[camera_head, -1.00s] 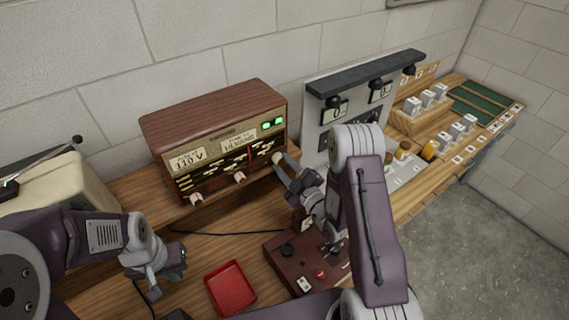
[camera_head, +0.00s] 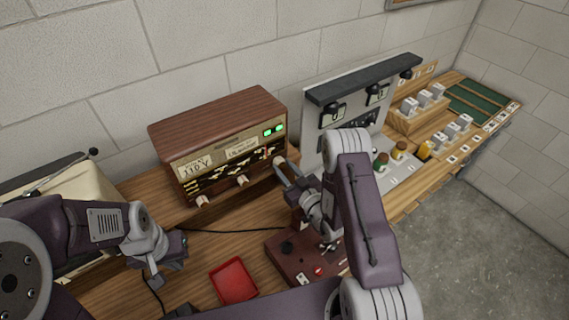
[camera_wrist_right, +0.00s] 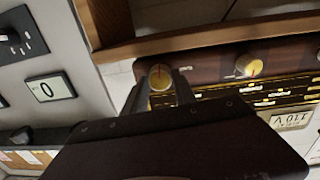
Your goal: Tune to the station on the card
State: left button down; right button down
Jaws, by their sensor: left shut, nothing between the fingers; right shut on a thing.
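The radio (camera_head: 215,120) is a brown wooden cabinet on the shelf at the back, with a dark dial (camera_head: 228,172), paper labels, two lit green windows and knobs along its front. A red needle (camera_head: 267,153) stands near the right end of the dial. My right gripper (camera_head: 281,165) is shut on the radio's right-hand knob (camera_wrist_right: 160,77), which shows between the fingertips in the right wrist view. Another cream-faced knob (camera_wrist_right: 248,66) sits further along the front. My left gripper (camera_head: 170,265) is shut and empty, low at the left in front of the radio. I cannot make out a station card.
A red tray (camera_head: 233,281) and a dark red box with buttons (camera_head: 290,262) are on the bench before the radio. A cream device (camera_head: 75,190) stands at the left. A grey panel with gauges (camera_head: 318,125) stands right of the radio. Small white blocks (camera_head: 424,100) fill the far right.

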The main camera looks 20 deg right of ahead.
jog(key=shift+m+p, duration=0.4)
jog(key=shift+p, duration=0.05)
jog(key=shift+f, duration=0.1)
jog(key=c, duration=1)
grip_release()
jog(key=shift+s+d+f, duration=0.1)
jog(key=shift+s, duration=0.2)
jog(key=b+v, duration=0.3)
jog(key=v, duration=0.5)
jog(key=shift+s+d, duration=0.1)
jog(key=shift+s, duration=0.1)
